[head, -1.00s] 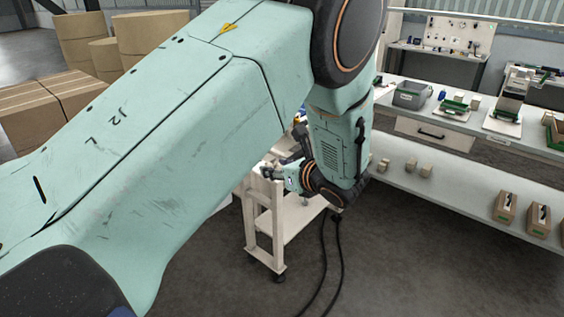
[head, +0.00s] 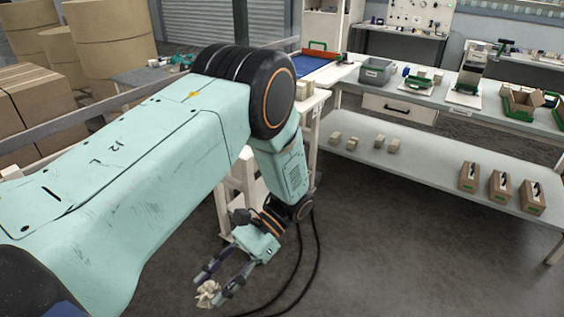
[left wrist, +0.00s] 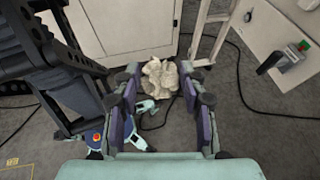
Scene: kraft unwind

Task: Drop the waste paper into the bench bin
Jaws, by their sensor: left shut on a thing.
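The waste paper (head: 208,294) is a crumpled cream-coloured ball. My left gripper (head: 213,286) is shut on it, with the paper between its fingertips, low over the grey floor in the head view. In the left wrist view the paper (left wrist: 160,77) shows between the two finger pads of my left gripper (left wrist: 160,70). A grey open-topped bin (head: 376,73) stands on the bench at upper right, well away from the paper. My right gripper is not in view.
The long bench (head: 440,92) has a lower shelf (head: 425,175) with small blocks and several cardboard boxes. A white cart (head: 235,205) stands behind my left arm. Black cables lie on the floor. Large cardboard rolls (head: 110,45) stand at upper left. Floor is clear at lower right.

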